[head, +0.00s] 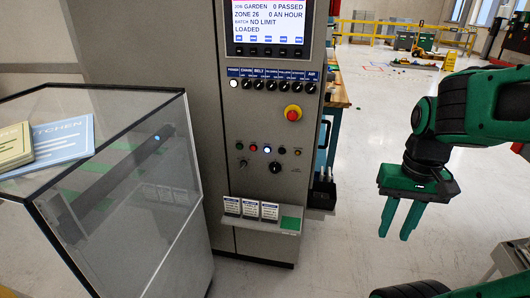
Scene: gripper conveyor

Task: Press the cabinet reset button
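The grey control cabinet (262,185) stands upright left of the picture's middle. Its front has a row of small buttons: a dark green one, a red button (253,148), a lit blue-white button (267,149) and others to the right. Their labels are too small to read, so I cannot tell which is the reset button. A red emergency-stop knob (293,113) on a yellow base sits above the row. My green gripper (395,234) hangs at the right, fingers pointing down. It is open and empty, well to the right of the cabinet and not touching it.
A screen (262,22) and a row of black switches (271,86) are higher on the cabinet. A card shelf (260,217) juts out below the buttons. A glass-sided case (130,200) stands at left. The floor (345,225) between cabinet and gripper is clear.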

